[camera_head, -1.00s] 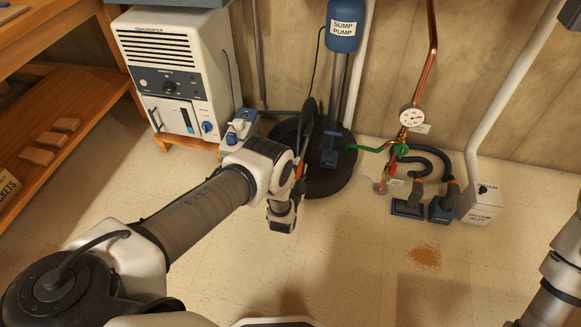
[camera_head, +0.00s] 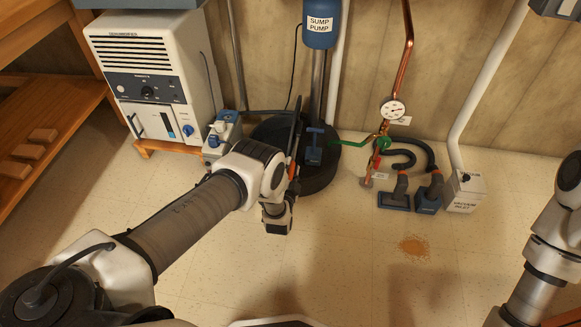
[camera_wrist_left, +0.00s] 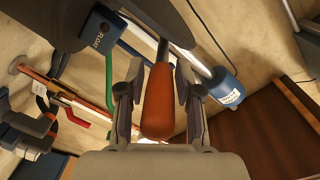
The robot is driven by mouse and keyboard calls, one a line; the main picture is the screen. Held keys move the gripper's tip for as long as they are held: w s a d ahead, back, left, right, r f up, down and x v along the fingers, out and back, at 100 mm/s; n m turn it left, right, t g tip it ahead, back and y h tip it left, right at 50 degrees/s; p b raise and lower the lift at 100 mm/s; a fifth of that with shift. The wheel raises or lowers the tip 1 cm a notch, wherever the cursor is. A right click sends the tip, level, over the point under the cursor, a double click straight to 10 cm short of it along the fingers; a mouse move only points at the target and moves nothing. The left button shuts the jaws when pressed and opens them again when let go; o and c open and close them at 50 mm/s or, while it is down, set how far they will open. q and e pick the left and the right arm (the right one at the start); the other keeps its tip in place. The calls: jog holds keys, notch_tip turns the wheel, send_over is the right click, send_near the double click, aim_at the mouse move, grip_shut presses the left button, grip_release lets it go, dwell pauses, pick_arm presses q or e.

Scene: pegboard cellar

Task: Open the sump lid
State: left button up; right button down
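The sump pit (camera_head: 322,180) is a round black basin in the floor below the blue sump pump. Its dark lid (camera_head: 297,125) stands raised, nearly edge-on, with the basin opening visible beside it. An orange handle (camera_head: 293,168) joins the lid; in the left wrist view the handle (camera_wrist_left: 159,105) points toward the camera. My left gripper (camera_head: 289,192) is at the handle, partly hidden by its arm. In the left wrist view its two fingers (camera_wrist_left: 158,80) stand either side of the handle with narrow gaps, so it looks open around it. My right gripper is out of view.
The sump pump (camera_head: 321,25) and blue float block (camera_head: 314,150) are over the pit. A dehumidifier (camera_head: 150,80) stands left. A copper pipe with gauge (camera_head: 393,110), vacuum nozzles (camera_head: 397,196) and vacuum inlet (camera_head: 465,191) stand right. The front floor is clear except for a brown spill (camera_head: 414,246).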

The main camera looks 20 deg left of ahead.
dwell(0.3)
pick_arm(q)
jog(key=v, duration=1.2)
jog(key=shift+r, duration=0.1)
